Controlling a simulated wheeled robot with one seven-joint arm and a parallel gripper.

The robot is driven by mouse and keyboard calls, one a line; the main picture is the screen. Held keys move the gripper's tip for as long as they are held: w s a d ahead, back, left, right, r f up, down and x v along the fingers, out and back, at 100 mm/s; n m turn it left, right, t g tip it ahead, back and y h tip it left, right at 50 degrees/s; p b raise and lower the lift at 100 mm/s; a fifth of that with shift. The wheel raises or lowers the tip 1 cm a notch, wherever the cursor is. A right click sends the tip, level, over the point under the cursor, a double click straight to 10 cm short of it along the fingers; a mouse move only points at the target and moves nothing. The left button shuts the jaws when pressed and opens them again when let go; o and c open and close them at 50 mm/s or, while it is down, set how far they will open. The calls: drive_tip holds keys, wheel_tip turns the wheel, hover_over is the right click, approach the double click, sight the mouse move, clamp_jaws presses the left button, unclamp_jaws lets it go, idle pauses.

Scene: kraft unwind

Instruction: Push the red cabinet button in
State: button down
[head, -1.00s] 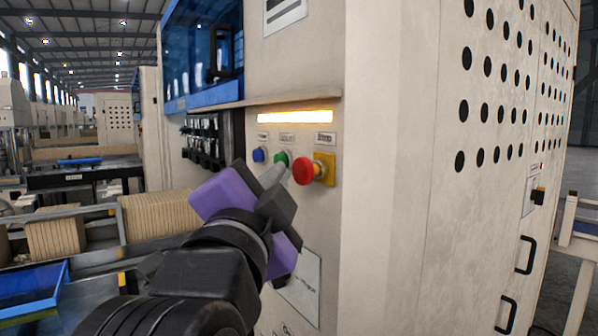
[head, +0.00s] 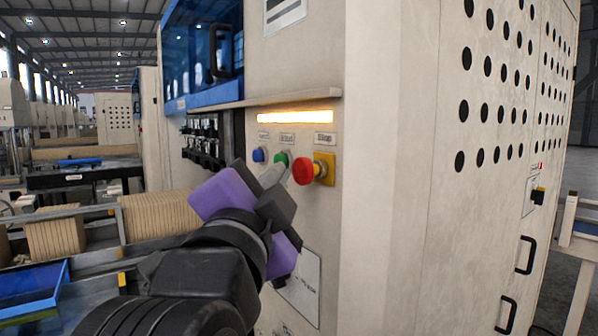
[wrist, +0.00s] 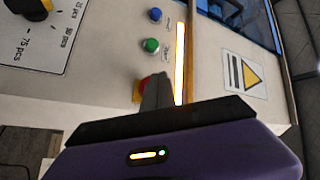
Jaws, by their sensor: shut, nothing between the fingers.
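The red button (head: 304,171) is a mushroom head on a yellow base, on the cream cabinet's front panel under a lit yellow strip. My gripper (head: 274,176), purple and black, is shut and empty, its tips just left of the red button in the head view. In the wrist view the shut fingers (wrist: 156,90) partly cover the red button (wrist: 147,83). I cannot tell whether the fingertips touch it.
A green button (head: 281,159) and a blue button (head: 258,155) sit left of the red one. A ledge (head: 290,100) juts out above the lit strip. A dial (wrist: 40,6) shows in the wrist view.

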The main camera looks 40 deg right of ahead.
idle(0.7)
drive_tip(key=shift+d+b, duration=0.3)
drive_tip(key=shift+d, duration=0.1)
drive_tip(key=shift+d, duration=0.5)
idle(0.6)
drive_tip(key=shift+a, duration=0.1)
drive_tip(key=shift+a+b, duration=0.55)
drive_tip(key=shift+a, duration=0.3)
drive_tip(key=a+b, duration=0.2)
drive_tip(key=a, duration=0.3)
idle(0.3)
idle(0.5)
